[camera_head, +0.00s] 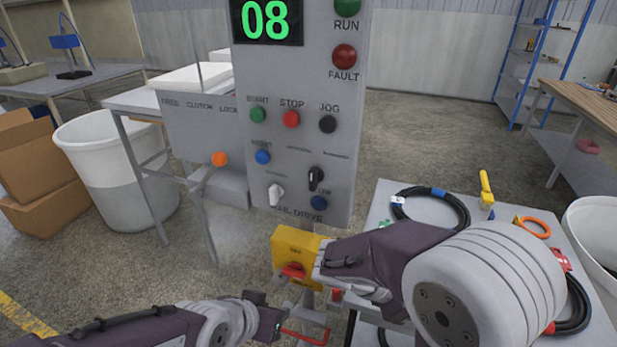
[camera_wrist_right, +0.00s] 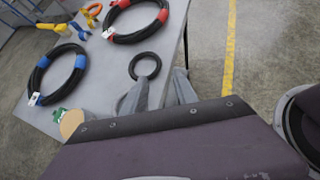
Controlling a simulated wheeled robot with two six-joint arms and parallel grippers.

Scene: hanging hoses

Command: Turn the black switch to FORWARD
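The black switch (camera_head: 316,179) is a small knob at the lower right of the grey control panel (camera_head: 345,120), above a blue button. It looks about upright; the small labels around it are too blurred to read. My right arm comes in from the right, below the panel. My right gripper shows in the right wrist view (camera_wrist_right: 160,92) with its grey fingers apart and nothing between them, in front of the table's edge. My left arm is low at the bottom of the head view; its gripper end (camera_head: 264,316) is below the panel, its fingers not clear. Neither gripper touches the switch.
A white switch (camera_head: 275,194), a blue button (camera_head: 319,202) and several coloured buttons share the panel. A yellow box with a red knob (camera_head: 293,271) sits below it. A grey table (camera_wrist_right: 205,10) with coiled hoses stands at the right. A white bin (camera_head: 120,175) stands at the left.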

